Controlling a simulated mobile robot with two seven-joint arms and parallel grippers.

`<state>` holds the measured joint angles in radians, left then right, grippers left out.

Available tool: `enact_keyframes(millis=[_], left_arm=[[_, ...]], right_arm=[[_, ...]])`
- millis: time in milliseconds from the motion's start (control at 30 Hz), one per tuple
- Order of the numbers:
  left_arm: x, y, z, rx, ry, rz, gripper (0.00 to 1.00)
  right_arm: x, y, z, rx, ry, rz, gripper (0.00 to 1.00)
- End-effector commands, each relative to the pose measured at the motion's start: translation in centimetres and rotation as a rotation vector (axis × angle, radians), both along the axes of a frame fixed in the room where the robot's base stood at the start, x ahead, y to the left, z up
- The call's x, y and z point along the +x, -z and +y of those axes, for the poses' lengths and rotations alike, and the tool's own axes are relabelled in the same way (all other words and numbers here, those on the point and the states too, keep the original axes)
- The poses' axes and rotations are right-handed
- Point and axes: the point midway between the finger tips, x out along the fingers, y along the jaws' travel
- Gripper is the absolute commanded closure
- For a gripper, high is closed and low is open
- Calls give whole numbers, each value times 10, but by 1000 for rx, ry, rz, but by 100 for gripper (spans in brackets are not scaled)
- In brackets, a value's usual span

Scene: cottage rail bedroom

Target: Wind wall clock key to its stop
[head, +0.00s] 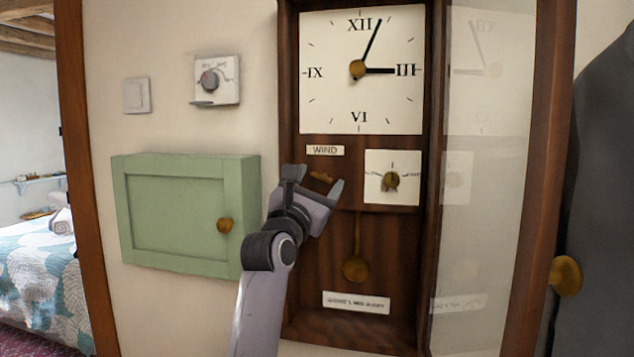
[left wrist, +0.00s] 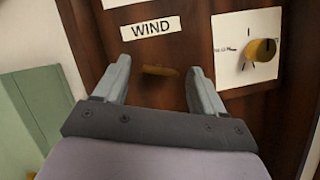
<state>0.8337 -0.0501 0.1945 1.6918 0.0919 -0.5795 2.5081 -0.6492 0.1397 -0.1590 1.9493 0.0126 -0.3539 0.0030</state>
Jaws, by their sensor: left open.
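The wall clock (head: 292,70) is a dark wood case with a white dial (head: 335,100) at the top and its glass door (head: 480,180) swung open to the right. A small brown key (head: 321,177) sits under the WIND label (head: 325,150); it lies roughly level in the left wrist view (left wrist: 160,71). My left gripper (head: 316,185) is open in front of the key. In the left wrist view its two fingers (left wrist: 160,78) stand either side of the key, apart from it. Whether the fingertips reach the key's depth is hard to tell. My right gripper is not in view.
Right of the key is a white plate with a brass knob (head: 391,181). A pendulum (head: 356,268) hangs below. A green cabinet (head: 170,210), a dial control (head: 215,80) and a switch (head: 136,96) are on the wall at left.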

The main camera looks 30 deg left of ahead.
Motion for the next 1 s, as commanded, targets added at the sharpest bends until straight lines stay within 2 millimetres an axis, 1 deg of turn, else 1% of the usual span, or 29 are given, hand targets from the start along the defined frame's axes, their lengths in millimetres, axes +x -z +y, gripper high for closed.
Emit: enact_keyframes(millis=[200, 267, 300, 367, 400, 733, 867, 1000], left_arm=[[0, 0, 0, 0, 0, 0, 30], [0, 0, 0, 0, 0, 0, 49], [0, 0, 0, 0, 0, 0, 62], [0, 0, 0, 0, 0, 0, 82], [0, 0, 0, 0, 0, 0, 86], [0, 0, 0, 38, 1, 11, 86], [0, 0, 1, 97, 0, 26, 86], [0, 0, 2, 196, 0, 52, 86]], right_arm=[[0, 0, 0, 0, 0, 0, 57], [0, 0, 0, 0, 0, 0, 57], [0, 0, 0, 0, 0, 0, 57], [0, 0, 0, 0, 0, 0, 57], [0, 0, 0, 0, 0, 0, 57], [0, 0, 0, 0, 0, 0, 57], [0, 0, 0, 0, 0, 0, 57], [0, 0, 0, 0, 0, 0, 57]])
